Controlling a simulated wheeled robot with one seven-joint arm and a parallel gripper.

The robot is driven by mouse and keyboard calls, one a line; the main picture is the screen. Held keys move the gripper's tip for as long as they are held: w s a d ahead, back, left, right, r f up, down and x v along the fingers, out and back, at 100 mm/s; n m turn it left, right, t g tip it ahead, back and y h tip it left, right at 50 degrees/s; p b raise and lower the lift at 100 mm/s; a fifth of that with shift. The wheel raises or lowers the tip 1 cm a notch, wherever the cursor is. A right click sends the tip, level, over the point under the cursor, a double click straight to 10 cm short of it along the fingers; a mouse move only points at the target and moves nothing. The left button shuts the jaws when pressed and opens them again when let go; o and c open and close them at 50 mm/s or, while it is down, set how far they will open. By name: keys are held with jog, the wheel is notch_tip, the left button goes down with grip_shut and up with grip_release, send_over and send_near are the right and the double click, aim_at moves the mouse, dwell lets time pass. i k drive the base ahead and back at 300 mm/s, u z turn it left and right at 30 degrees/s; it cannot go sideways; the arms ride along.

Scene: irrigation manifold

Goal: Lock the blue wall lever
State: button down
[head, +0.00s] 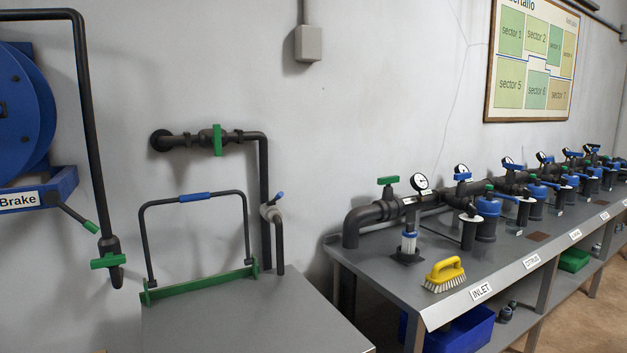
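A small lever with a blue grip (277,197) sticks up and to the right from a grey valve body (270,212) on the dark pipe at the wall. The lever is tilted, not in line with the pipe. A bent dark outlet pipe (279,255) hangs below that valve. No lock or catch can be made out at this size. My gripper is not in view.
A dark hoop handle with a blue sleeve (195,196) and green base bar (200,282) stands left of the valve, on or behind the grey bench top (250,320). A green-handled valve (217,140) sits above. A hose reel (20,110) is far left; the manifold bench (400,280) is right.

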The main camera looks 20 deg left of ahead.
aim_at(281, 194)
jog(key=u, duration=0.6)
jog(key=i, duration=0.55)
jog(key=u, duration=0.7)
